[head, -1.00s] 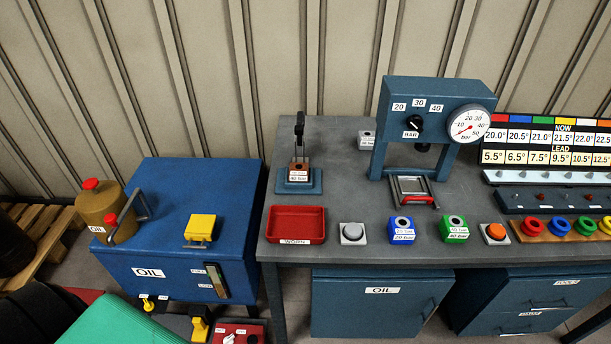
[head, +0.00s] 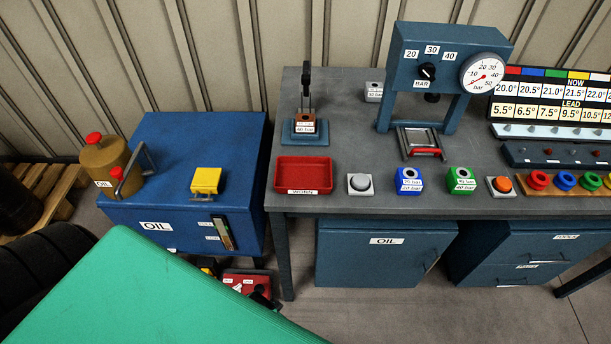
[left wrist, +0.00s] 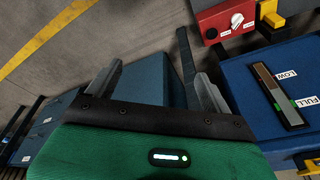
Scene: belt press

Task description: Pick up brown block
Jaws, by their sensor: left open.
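The brown block (head: 305,118) sits on a small blue stand (head: 304,138) at the left back of the grey bench in the head view. It has a hole in its top and a white label on its front. A black upright lever stands directly behind it. My left gripper (left wrist: 150,52) shows in the left wrist view with its fingers apart and nothing between them. It is low, beside the blue oil cabinet and away from the block. The head view shows only my green left arm, and my right gripper is in no view.
A red tray (head: 303,174) lies in front of the stand. A grey button (head: 360,184), a blue block (head: 409,180) and a green block (head: 461,180) line the bench front. The gauge press (head: 450,67) stands to the right. The blue oil cabinet (head: 165,150) stands left of the bench.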

